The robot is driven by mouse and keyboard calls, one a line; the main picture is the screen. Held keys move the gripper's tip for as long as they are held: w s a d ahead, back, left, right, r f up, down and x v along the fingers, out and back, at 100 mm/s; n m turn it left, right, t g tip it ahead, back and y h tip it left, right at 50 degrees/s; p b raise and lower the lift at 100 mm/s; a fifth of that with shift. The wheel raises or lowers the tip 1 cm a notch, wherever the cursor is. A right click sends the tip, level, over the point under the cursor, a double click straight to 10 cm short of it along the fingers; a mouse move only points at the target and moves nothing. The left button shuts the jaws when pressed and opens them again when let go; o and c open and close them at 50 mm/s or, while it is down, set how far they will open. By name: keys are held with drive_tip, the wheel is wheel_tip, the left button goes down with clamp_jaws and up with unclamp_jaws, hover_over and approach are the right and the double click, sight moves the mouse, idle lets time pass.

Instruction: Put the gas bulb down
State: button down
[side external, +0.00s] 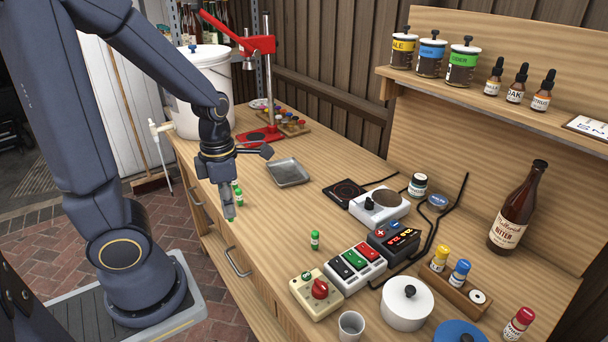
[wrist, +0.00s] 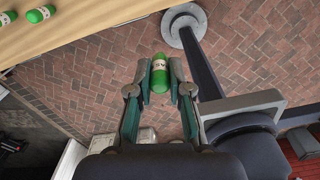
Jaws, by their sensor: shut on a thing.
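A small green gas bulb (wrist: 158,76) with a pale label is between the fingertips of my gripper (wrist: 160,90) in the wrist view. My gripper is shut on it. Brick floor shows behind the bulb there, with the table edge off to the upper left. In the side external view my gripper (side external: 229,212) points down near the front edge of the wooden bench (side external: 270,225), and its fingers mostly hide the held bulb. Another green bulb (side external: 238,195) shows just beside the fingers. A further green bulb (side external: 315,240) stands upright on the bench. Two loose green bulbs show in the wrist view (wrist: 40,14).
A metal tray (side external: 288,172) lies behind and right of my gripper. A red bottle capper (side external: 258,135) and white bucket (side external: 205,95) stand at the back. A switch box (side external: 318,292), button panel (side external: 355,268) and white pot (side external: 408,303) occupy the near right.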

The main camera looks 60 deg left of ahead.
drive_tip(key=w+a+r+m, duration=0.2)
drive_tip(key=w+a+r, duration=0.1)
drive_tip(key=w+r, duration=0.35)
drive_tip(key=n, duration=0.2)
hover_over(284, 180)
drive_tip(key=s, duration=0.1)
drive_tip(key=f, duration=1.3)
drive_tip(key=shift+s+d+f, duration=0.1)
drive_tip(key=shift+d+f, duration=0.15)
drive_tip(key=shift+d, duration=0.1)
drive_tip(key=shift+w+a+f, duration=0.15)
drive_tip(key=shift+w+f, duration=0.2)
drive_tip(key=shift+f, duration=0.05)
drive_tip(key=shift+w+a+f, duration=0.1)
drive_tip(key=shift+w+f, duration=0.05)
drive_tip(key=shift+f, duration=1.6)
drive_tip(key=shift+f, duration=0.2)
